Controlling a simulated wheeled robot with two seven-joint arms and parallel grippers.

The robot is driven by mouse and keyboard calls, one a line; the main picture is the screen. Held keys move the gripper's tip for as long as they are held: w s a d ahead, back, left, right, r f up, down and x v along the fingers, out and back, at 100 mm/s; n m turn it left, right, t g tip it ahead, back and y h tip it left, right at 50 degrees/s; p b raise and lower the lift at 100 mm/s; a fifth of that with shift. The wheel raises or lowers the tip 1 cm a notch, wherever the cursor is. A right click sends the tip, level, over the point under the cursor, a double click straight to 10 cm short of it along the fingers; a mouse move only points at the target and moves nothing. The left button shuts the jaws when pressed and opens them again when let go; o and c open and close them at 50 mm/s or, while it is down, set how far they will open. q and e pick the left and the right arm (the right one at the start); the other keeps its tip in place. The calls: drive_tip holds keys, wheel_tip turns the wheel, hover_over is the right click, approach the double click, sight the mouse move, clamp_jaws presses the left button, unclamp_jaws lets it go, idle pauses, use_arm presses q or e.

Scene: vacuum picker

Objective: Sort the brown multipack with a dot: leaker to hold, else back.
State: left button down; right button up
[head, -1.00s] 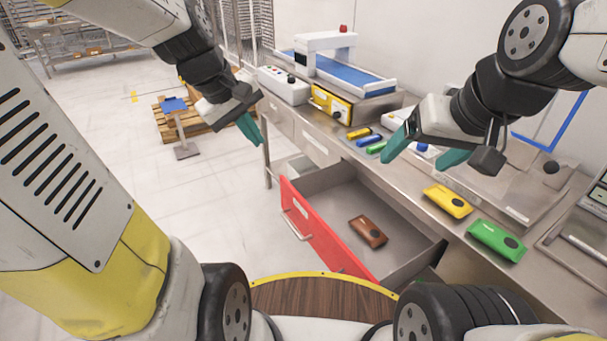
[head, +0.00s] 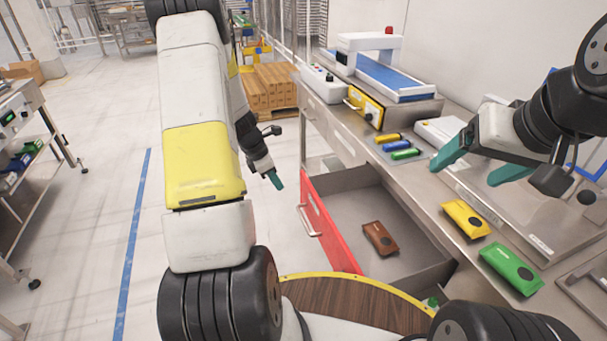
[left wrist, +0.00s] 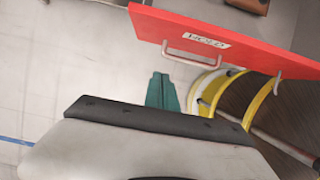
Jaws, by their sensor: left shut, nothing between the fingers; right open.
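The brown multipack (head: 380,238) with a dark dot lies flat inside the open drawer (head: 425,262). The drawer has a red front (head: 330,228) with a handle; in the left wrist view this front (left wrist: 240,42) carries a label reading "HOLD". A corner of the brown pack (left wrist: 250,5) shows at that view's top edge. My left gripper (head: 276,180) is shut and empty, outside the drawer, left of its red front. My right gripper (head: 480,165) is open and empty above the counter, behind the yellow pack.
A yellow pack (head: 466,219) and a green pack (head: 511,270) lie on the steel counter (head: 440,195). Several small coloured packs (head: 397,145) lie further back, near a machine with a blue belt (head: 395,75). Wooden pallets with cartons (head: 270,85) stand behind. Floor left of the drawer is clear.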

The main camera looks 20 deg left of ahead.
use_arm(q)
drive_tip(key=x, duration=0.3)
drive_tip(key=d+x, duration=0.1)
drive_tip(key=x, duration=0.2)
drive_tip(key=w+x, duration=0.1)
drive_tip(key=x, duration=0.3)
drive_tip(key=shift+d+r, duration=0.35)
drive_tip(key=shift+r, duration=0.1)
drive_tip(key=shift+w+d, duration=0.55)
drive_tip(key=shift+d, duration=0.1)
drive_tip(key=shift+d, duration=0.1)
drive_tip(key=w+d, duration=0.4)
drive_tip(key=d, duration=0.2)
drive_tip(key=w+d, duration=0.4)
drive_tip(key=d, duration=0.2)
drive_tip(key=w+d, duration=0.5)
drive_tip(key=d, duration=0.2)
drive_tip(key=shift+s+a, duration=0.1)
